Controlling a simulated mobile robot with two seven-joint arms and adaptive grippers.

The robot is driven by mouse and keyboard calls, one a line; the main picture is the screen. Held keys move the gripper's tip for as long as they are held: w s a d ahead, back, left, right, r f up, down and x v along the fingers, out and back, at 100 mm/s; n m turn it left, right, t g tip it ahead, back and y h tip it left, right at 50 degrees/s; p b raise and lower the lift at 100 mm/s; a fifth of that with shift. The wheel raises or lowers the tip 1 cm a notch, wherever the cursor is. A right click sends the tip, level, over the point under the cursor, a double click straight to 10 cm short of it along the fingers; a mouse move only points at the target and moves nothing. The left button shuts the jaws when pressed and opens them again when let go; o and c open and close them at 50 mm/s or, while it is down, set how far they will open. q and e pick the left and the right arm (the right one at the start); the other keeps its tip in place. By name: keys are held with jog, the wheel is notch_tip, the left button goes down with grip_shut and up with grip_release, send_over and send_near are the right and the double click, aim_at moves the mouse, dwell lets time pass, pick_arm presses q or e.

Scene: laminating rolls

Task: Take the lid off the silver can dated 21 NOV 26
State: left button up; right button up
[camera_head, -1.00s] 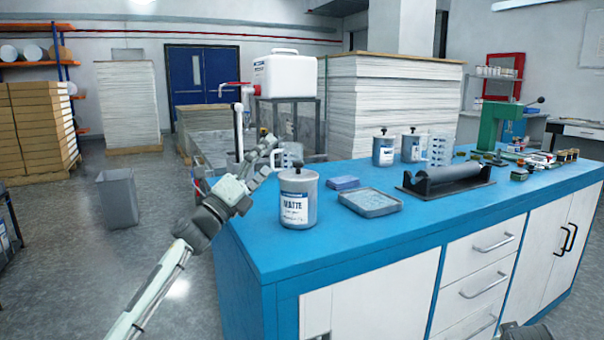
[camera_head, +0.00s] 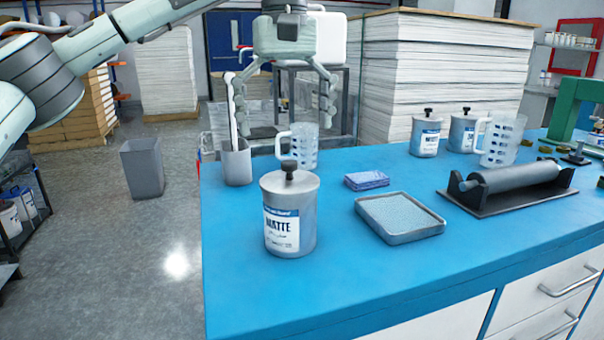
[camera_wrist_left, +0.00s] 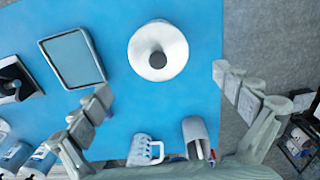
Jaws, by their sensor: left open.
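A silver can (camera_head: 292,240) with a MATTE label stands upright at the near left of the blue bench. Its lid (camera_head: 289,184) with a black knob is on. The label's small print is too small to read. Two more silver cans, one (camera_head: 425,139) and another (camera_head: 462,134), stand farther back with knobbed lids on; no date is legible. My left gripper (camera_head: 287,115) is open and empty, pointing down, above and beyond the near can. In the left wrist view that can's lid (camera_wrist_left: 158,50) shows from above, ahead of the spread fingers (camera_wrist_left: 160,82). My right gripper is out of view.
A clear jug (camera_head: 304,147) and a grey pot (camera_head: 237,164) with a stirrer stand behind the near can. The bench front is clear.

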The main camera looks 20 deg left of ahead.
aim_at(289, 162)
pick_arm(q)
notch_tip(289, 162, down, 7)
jog(key=shift+s+d+f+b, duration=0.1)
jog(key=shift+d+f+b, duration=0.05)
jog(key=shift+b, duration=0.45)
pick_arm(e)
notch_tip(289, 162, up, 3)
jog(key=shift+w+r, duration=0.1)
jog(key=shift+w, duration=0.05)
pick_arm(q)
jog(key=c, duration=1.1)
jog(key=shift+s, duration=0.1)
jog(key=shift+c, duration=0.3)
